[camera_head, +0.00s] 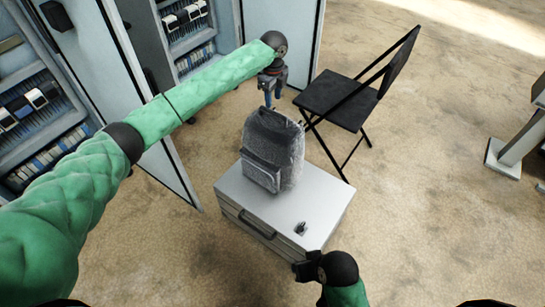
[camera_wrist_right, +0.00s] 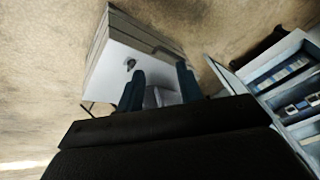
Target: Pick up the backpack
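A grey backpack (camera_head: 274,150) stands upright on top of a light metal cabinet (camera_head: 325,205). My left gripper (camera_head: 268,100) points down just above the backpack's top at the far side. Its fingers are small and partly overlapping, so their gap and any contact with the backpack cannot be told. My right gripper (camera_head: 300,270) is low beside the cabinet's front right corner, apart from the backpack. In the right wrist view its two dark blue fingers (camera_wrist_right: 160,92) are spread with nothing held. A grey patch, probably the backpack (camera_wrist_right: 158,98), shows beyond them.
A black folding chair (camera_head: 345,100) stands behind and right of the cabinet. Open electrical cabinets (camera_head: 40,110) with doors stand at the left and back. A small dark object (camera_head: 301,228) lies on the metal cabinet's top. The floor to the right is mostly clear.

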